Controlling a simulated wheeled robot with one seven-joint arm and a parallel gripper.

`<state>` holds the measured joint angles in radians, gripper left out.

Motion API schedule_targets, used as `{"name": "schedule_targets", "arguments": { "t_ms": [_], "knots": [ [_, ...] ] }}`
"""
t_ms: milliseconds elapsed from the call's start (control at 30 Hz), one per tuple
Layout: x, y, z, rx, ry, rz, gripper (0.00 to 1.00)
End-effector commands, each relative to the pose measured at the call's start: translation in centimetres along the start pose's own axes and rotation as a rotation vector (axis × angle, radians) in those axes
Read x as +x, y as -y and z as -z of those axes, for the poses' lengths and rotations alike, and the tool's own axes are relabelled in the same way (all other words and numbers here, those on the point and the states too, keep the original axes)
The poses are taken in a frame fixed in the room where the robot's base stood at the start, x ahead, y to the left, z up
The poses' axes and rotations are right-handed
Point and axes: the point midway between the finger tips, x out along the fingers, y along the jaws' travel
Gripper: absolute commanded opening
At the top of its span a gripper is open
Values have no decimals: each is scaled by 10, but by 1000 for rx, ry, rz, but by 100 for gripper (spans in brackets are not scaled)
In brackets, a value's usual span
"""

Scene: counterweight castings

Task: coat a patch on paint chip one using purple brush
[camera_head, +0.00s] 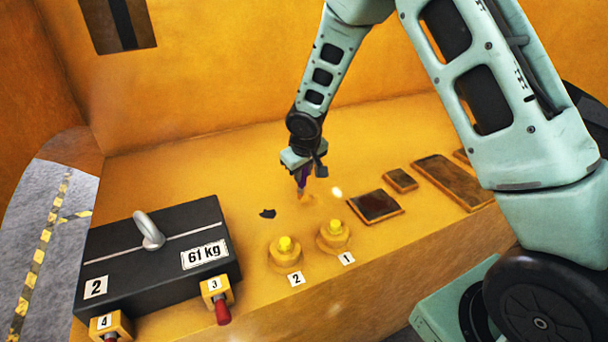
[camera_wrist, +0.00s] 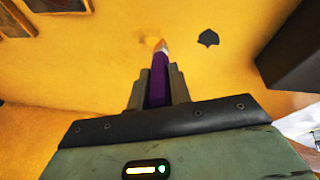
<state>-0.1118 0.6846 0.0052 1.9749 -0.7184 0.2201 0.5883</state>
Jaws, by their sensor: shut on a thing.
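My gripper (camera_head: 303,166) is shut on the purple brush (camera_head: 301,178), which points down at the yellow surface. In the wrist view the purple handle (camera_wrist: 158,82) stands between my gripper's fingers (camera_wrist: 157,92), with a pale orange tip beyond them. A dark, jagged chip (camera_head: 267,213) lies left of the brush tip in the head view; it also shows in the wrist view (camera_wrist: 208,38), right of the tip. A faint, yellowish patch (camera_head: 309,201) lies close by the tip. No number shows on either mark. I cannot tell whether the tip touches the surface.
A black 61 kg block (camera_head: 150,262) with a ring stands at left. Two yellow-topped pots labelled 1 (camera_head: 334,236) and 2 (camera_head: 285,253) stand in front. Holder 3 (camera_head: 217,293) has a red handle. Dark recessed plates (camera_head: 376,206) lie to the right.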

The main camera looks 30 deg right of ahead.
Motion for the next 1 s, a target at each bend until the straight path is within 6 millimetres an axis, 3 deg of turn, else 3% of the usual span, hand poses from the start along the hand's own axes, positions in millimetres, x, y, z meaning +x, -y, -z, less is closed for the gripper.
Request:
{"name": "schedule_targets", "arguments": {
  "t_ms": [467, 1000],
  "knots": [
    [-42, -6, 18, 2, -2, 0, 0],
    [-44, -6, 19, 2, -1, -1, 0]
  ]
}}
